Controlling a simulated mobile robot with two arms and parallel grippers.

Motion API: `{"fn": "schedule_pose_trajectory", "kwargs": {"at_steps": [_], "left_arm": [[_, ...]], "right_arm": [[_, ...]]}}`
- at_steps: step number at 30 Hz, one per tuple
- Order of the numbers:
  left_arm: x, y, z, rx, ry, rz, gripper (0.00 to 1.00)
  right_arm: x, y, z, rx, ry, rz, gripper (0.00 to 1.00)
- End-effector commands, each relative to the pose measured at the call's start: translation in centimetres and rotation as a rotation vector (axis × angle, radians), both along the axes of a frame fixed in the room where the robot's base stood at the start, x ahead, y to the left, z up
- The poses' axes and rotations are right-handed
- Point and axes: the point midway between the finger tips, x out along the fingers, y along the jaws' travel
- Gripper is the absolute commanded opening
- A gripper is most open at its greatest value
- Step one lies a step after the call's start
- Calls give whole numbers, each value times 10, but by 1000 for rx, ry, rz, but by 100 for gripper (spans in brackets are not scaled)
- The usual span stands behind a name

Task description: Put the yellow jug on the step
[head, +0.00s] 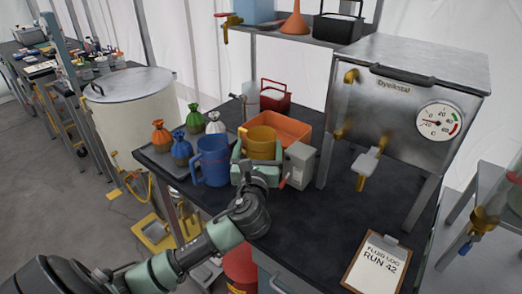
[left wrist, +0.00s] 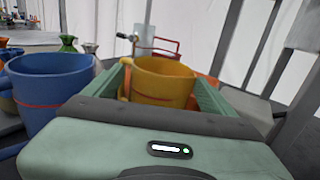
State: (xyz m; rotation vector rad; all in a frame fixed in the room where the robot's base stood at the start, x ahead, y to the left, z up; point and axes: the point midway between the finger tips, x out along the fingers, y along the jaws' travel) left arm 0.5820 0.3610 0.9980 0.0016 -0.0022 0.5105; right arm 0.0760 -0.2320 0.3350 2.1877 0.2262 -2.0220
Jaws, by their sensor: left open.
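The yellow jug (head: 261,140) stands on the dark bench in front of an orange bin. It also shows in the left wrist view (left wrist: 163,80), between the two green fingers. My left gripper (head: 257,158) is open, with one finger on each side of the jug. I cannot tell whether the fingers touch it. The lower part of the jug is hidden behind the gripper. A low yellow piece (head: 155,232) stands on the floor at the bench's left; I cannot tell if it is the step. My right gripper is out of view.
A blue jug (head: 213,160) stands close at the left of my gripper. The orange bin (head: 290,128) is behind, and a grey box (head: 300,160) with a red lever is at the right. Several tied bags stand at the left.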

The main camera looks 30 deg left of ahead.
Motion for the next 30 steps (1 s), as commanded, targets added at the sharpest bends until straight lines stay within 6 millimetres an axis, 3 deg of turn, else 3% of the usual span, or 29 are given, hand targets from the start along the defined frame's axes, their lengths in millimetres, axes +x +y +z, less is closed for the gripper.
{"fn": "schedule_pose_trajectory", "kwargs": {"at_steps": [6,15,24,30], "left_arm": [[28,15,0,-1,0,2,86],[34,18,-1,-2,0,0,86],[33,18,0,-2,0,0,10],[33,18,0,-2,0,0,10]], "right_arm": [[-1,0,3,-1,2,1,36],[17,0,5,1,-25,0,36],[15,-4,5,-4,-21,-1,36],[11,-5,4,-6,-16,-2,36]]}}
